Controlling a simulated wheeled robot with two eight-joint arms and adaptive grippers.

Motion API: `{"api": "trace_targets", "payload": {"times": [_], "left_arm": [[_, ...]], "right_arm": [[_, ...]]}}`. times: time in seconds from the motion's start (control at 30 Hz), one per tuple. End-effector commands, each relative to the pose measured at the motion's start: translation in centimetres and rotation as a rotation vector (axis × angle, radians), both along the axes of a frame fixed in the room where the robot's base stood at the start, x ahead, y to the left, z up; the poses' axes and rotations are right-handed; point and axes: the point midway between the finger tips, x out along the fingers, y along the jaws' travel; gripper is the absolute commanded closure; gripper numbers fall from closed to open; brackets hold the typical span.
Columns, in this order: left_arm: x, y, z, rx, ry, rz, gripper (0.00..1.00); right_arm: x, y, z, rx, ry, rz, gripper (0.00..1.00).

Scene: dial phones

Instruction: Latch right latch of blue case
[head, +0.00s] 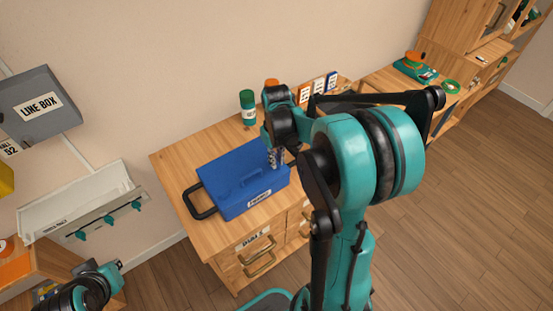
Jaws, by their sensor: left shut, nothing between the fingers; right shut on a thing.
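The blue case (235,180) lies closed-looking on the wooden cabinet top, with a black handle (199,201) at its left side and a white label (259,198) on its near side. My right gripper (275,158) points down at the case's right far part and is shut there. The fingers are small and partly behind my arm, so the exact part held is hard to see. I cannot make out the right latch or its position. My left gripper (118,267) is shut and empty at the lower left, well away from the case.
A green bottle (247,105) stands behind the case, with an orange-topped item (271,85) beside it. A grey line box (39,105) hangs on the wall at left. A wall rack (100,214) with teal hooks is above my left gripper. My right arm hides the cabinet's right side.

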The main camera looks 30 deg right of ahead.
Motion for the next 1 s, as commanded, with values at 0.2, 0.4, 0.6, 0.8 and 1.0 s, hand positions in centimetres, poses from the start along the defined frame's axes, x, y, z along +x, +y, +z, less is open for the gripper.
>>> {"api": "trace_targets", "payload": {"times": [0.2, 0.4, 0.6, 0.8, 1.0], "left_arm": [[0.0, 0.0, 0.4, 0.0, 0.0, 0.0, 1.0], [0.0, 0.0, 0.7, 0.0, 0.0, 0.0, 1.0], [0.0, 0.0, 1.0, 0.0, 0.0, 0.0, 1.0], [0.0, 0.0, 1.3, 0.0, 0.0, 0.0, 1.0], [0.0, 0.0, 1.5, 0.0, 0.0, 0.0, 1.0]], "right_arm": [[0.0, 0.0, 0.1, 0.0, 0.0, -0.139, 1.0], [0.0, 0.0, 0.1, 0.0, 0.0, -0.322, 1.0], [0.0, 0.0, 0.1, 0.0, 0.0, -0.513, 1.0], [0.0, 0.0, 0.1, 0.0, 0.0, -0.703, 1.0], [0.0, 0.0, 0.1, 0.0, 0.0, -0.893, 1.0]]}}
